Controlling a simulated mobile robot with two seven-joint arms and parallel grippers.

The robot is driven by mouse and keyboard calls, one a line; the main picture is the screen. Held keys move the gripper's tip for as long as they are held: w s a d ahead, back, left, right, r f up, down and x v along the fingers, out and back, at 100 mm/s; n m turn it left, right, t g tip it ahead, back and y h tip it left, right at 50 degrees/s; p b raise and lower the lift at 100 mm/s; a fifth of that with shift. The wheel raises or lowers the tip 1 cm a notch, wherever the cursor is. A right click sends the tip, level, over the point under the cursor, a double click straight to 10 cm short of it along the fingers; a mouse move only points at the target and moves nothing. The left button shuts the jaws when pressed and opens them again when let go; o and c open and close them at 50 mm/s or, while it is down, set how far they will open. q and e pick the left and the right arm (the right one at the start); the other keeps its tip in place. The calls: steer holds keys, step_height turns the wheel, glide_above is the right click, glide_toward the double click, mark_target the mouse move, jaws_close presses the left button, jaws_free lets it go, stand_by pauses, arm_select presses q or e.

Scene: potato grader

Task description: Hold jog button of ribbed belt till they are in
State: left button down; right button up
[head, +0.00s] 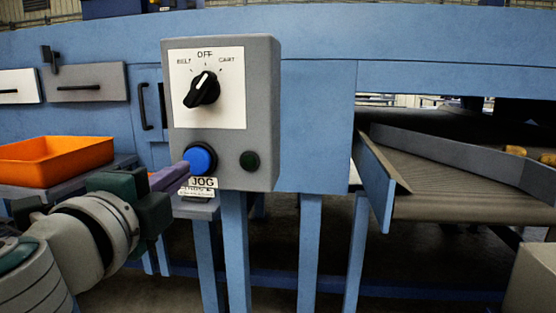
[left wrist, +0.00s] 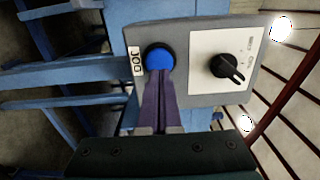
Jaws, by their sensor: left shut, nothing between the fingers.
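A grey control box (head: 267,120) carries a blue JOG button (head: 200,158) at its lower left; the button also shows in the left wrist view (left wrist: 160,59). Above it is a black selector knob (head: 203,92) with BELT, OFF and CART marks; its pointer is turned upward, roughly toward OFF. My left gripper (head: 184,172) is shut and empty, its purple fingertips at the button's lower edge. I cannot tell whether they touch or press it. The ribbed belt (head: 450,180) is at the right, with a few yellowish potatoes (head: 515,151) at its far side. My right gripper is not in view.
An orange tray (head: 60,160) stands on a bench at the left. Blue machine legs (head: 308,250) stand below the box. A pale box corner (head: 535,280) shows at lower right.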

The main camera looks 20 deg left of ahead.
mark_target(197, 161)
arm_select(q)
steer(key=shift+x, duration=1.45)
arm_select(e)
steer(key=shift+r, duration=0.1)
